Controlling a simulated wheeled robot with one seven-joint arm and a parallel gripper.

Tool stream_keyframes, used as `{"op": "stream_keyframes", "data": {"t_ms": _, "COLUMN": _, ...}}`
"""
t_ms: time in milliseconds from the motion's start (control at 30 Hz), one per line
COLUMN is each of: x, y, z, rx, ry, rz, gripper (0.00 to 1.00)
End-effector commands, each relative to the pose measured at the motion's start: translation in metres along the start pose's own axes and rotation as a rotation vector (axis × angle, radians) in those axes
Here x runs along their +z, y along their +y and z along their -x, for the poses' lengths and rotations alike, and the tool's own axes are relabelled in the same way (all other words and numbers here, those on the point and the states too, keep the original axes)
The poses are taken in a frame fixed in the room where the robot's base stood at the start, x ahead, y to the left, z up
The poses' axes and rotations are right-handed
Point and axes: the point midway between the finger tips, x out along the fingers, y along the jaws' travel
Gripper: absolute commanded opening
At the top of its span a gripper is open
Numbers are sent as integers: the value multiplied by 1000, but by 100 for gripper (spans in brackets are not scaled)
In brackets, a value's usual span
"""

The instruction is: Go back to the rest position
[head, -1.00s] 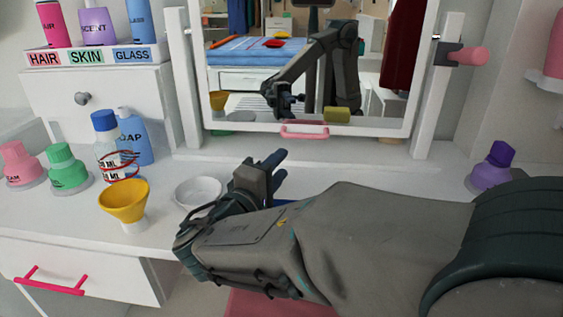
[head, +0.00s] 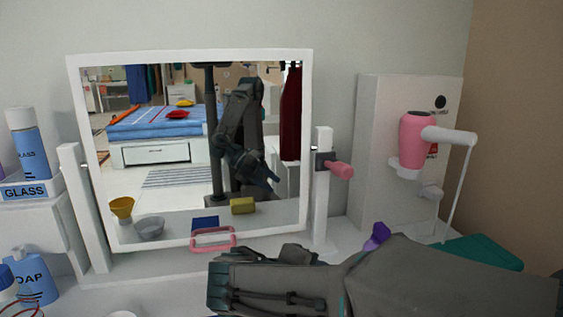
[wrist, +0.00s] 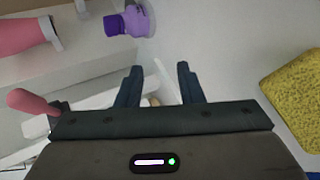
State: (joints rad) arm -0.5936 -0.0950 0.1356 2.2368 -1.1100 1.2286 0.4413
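My arm lies across the lower right of the head view, and its fingers are not clearly visible there. In the wrist view my gripper (wrist: 159,84) has its two dark fingers apart with nothing between them. It is open and empty above the white vanity top. A purple bottle (wrist: 127,22) is beyond the fingertips and a yellow sponge (wrist: 295,95) is off to the right, both apart from the fingers. My arm is also reflected in the mirror.
The white-framed mirror (head: 78,160) stands on the vanity, with a pink knob (head: 340,169) at its right. A pink hair dryer (head: 416,140) hangs on the right. The soap bottle (head: 34,280) and glass bottle (head: 27,145) are at left. My arm hides much of the vanity top.

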Motion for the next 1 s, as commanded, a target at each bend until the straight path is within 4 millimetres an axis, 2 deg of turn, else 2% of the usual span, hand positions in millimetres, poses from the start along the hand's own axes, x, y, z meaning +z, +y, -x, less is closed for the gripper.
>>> {"op": "stream_keyframes", "data": {"t_ms": 33, "x": 20, "y": 21, "z": 5, "rx": -61, "ry": -43, "rz": -35, "gripper": 34}}
{"op": "stream_keyframes", "data": {"t_ms": 200, "x": 74, "y": 38, "z": 9, "rx": -274, "ry": -150, "rz": -159, "gripper": 34}}
{"op": "stream_keyframes", "data": {"t_ms": 433, "x": 125, "y": 57, "z": 35, "rx": -540, "ry": -224, "rz": -386, "gripper": 34}}
{"op": "stream_keyframes", "data": {"t_ms": 600, "x": 146, "y": 75, "z": 62, "rx": -704, "ry": -229, "rz": -589, "gripper": 34}}
{"op": "stream_keyframes", "data": {"t_ms": 700, "x": 151, "y": 85, "z": 76, "rx": -775, "ry": -217, "rz": -703, "gripper": 34}}
{"op": "stream_keyframes", "data": {"t_ms": 833, "x": 154, "y": 95, "z": 88, "rx": -833, "ry": -197, "rz": -813, "gripper": 34}}
{"op": "stream_keyframes", "data": {"t_ms": 1000, "x": 155, "y": 98, "z": 93, "rx": -863, "ry": -184, "rz": -875, "gripper": 34}}
